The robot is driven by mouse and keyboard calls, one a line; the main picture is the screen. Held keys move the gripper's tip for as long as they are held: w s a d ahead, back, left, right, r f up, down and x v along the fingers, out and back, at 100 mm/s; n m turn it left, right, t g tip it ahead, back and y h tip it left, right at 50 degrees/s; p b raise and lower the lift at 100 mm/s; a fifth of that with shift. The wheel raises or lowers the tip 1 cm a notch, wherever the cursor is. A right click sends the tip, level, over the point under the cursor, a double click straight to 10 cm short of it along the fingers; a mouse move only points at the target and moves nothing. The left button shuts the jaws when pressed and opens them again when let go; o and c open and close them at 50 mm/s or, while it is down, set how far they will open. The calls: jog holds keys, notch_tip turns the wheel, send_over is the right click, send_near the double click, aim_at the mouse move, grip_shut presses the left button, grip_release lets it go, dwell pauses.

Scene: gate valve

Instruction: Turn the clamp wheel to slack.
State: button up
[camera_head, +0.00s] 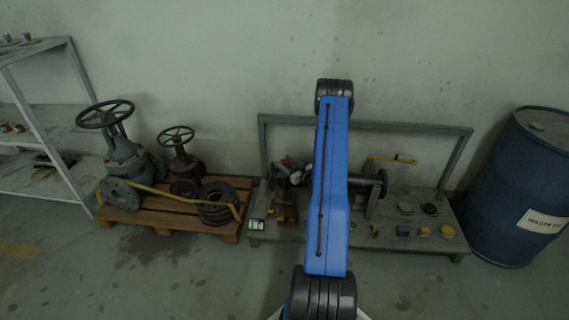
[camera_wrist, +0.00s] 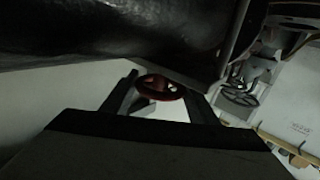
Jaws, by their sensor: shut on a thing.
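A small red wheel (camera_wrist: 150,80), which I take for the clamp wheel, shows in the middle of the wrist view. The two fingers of my gripper (camera_wrist: 160,97) stand on either side of it, and the gripper is shut on it. The wheel's far side and its mounting are hard to make out in the dark picture. In the head view my blue arm covers the middle of the work stand (camera_head: 450,243), and I cannot clearly see the wheel or the fingers there.
A large dark body fills the wrist view's top, close to the fingers. In the head view, several small parts lie at the stand's right. A blue drum (camera_head: 515,190) stands at far right. A pallet (camera_head: 165,217) with handwheel valves (camera_head: 123,155) and a shelf (camera_head: 35,120) are left.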

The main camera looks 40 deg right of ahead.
aim_at(284, 162)
jog(key=shift+n+y, duration=0.6)
jog(key=shift+y, duration=0.4)
jog(key=shift+a+y, duration=0.1)
jog(key=shift+y, duration=0.2)
jog(key=o, duration=1)
jog(key=shift+o, duration=0.2)
notch_tip(284, 162, up, 10)
jog(key=shift+f, duration=0.1)
